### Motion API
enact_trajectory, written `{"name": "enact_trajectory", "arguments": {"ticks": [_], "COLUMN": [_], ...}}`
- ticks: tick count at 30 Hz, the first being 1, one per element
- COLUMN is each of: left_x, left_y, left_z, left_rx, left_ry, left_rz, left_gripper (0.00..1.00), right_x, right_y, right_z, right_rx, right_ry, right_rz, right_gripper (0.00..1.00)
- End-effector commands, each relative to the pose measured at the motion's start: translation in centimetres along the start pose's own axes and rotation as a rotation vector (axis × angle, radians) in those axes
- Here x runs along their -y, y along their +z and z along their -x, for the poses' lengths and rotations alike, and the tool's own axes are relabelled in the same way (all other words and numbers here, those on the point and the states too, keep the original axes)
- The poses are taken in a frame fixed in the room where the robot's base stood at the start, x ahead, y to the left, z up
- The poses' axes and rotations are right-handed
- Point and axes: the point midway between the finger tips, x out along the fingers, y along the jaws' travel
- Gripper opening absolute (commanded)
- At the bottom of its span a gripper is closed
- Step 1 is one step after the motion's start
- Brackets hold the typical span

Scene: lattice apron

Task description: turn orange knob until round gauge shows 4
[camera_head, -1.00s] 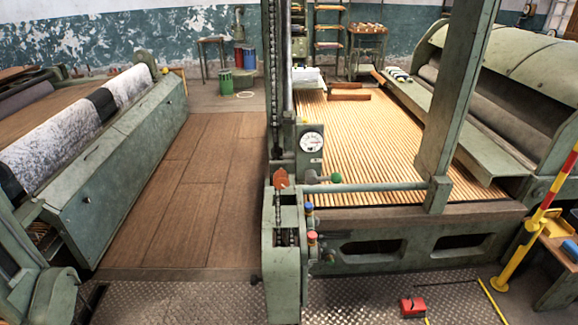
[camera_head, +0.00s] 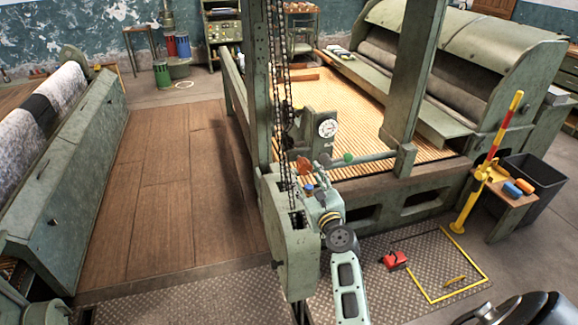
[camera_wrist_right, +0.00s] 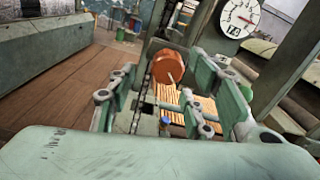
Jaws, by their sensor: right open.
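The orange knob (camera_head: 304,165) sits at the top of the green machine post, left of a horizontal bar. In the right wrist view the orange knob (camera_wrist_right: 168,67) shows as a rounded cylinder ahead of the fingers, in the gap between them. The round white gauge (camera_head: 328,128) stands above and behind it. Its dial (camera_wrist_right: 239,17) shows at the top right of the wrist view; the pointer is too small to read surely. My right gripper (camera_head: 313,191) is open and empty, close to the knob; contact cannot be told. My left gripper is out of view.
A green ball-ended lever (camera_head: 348,158) is right of the knob. Chains (camera_head: 283,80) hang behind it. A blue cap (camera_head: 309,188) is close by the gripper. A red pedal (camera_head: 394,260) lies on the floor plate. A yellow-red post (camera_head: 484,180) stands at right.

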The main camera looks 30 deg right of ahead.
Motion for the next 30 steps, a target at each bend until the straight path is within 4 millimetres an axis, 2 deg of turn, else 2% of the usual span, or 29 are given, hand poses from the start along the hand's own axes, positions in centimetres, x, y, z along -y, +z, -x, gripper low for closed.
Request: {"name": "enact_trajectory", "arguments": {"ticks": [9, 15, 20, 26, 30], "left_x": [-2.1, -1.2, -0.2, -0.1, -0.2], "left_y": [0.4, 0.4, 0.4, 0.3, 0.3], "left_z": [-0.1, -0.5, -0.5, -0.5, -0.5], "left_rx": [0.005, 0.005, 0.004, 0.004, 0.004], "left_ry": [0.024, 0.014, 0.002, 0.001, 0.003], "left_rz": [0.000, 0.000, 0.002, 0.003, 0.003], "left_gripper": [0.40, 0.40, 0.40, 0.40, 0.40], "right_x": [-0.1, -0.1, -0.1, -0.1, -0.1], "right_y": [0.0, -0.1, -0.2, -0.1, -0.1], "right_z": [-4.8, -6.9, -7.3, -7.3, -7.3], "right_rx": [0.000, -0.001, -0.003, -0.002, -0.003], "right_ry": [0.003, 0.003, 0.002, 0.002, 0.002], "right_rz": [0.005, 0.006, 0.007, 0.007, 0.007], "right_gripper": [0.46, 0.46, 0.46, 0.46, 0.34]}}
